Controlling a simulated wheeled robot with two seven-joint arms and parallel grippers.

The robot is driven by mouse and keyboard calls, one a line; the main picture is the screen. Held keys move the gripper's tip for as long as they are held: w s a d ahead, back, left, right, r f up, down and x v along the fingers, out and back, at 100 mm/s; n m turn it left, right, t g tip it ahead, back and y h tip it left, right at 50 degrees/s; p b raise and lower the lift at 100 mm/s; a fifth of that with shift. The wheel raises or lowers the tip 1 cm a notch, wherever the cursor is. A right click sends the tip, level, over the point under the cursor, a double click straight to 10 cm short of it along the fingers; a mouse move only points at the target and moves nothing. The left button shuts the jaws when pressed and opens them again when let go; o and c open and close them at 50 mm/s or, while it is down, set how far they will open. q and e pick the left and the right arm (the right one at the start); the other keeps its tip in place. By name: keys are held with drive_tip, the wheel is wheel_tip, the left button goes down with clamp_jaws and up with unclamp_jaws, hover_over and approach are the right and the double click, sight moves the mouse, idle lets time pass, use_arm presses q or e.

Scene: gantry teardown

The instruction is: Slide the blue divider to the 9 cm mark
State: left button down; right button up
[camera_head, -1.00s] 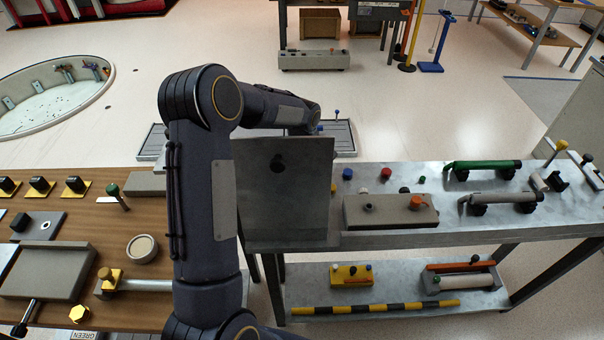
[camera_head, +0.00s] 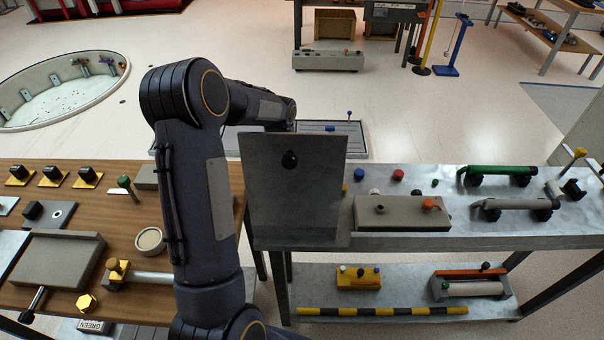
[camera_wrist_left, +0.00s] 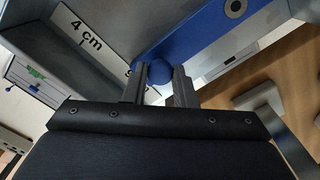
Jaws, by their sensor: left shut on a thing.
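In the left wrist view the blue divider (camera_wrist_left: 222,25) runs diagonally across the top, with a round blue knob (camera_wrist_left: 158,72) at its lower left end. My left gripper (camera_wrist_left: 158,84) has its two fingers on either side of this knob, shut on it. A white scale strip (camera_wrist_left: 68,22) lies to the left of the knob and reads "4 cm". A further mark near the fingers is partly hidden. In the head view the left gripper is hidden behind the upright grey plate. My right gripper is not in view.
In the head view an upright grey plate (camera_head: 292,190) blocks the middle. A metal bench (camera_head: 460,228) with knobs and handles stands to the right, a wooden table (camera_head: 140,205) with blocks to the left. Open floor (camera_head: 240,60) lies behind.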

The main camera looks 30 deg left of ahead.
use_arm(q)
drive_tip(key=shift+s+a, duration=0.25)
drive_tip(key=shift+a, duration=0.2)
drive_tip(key=c, duration=1.2)
unclamp_jaws()
drive_tip(key=shift+o, duration=0.2)
drive_tip(key=shift+r, duration=0.1)
wheel_tip(320, 180, up, 8)
drive_tip(key=shift+f, duration=0.1)
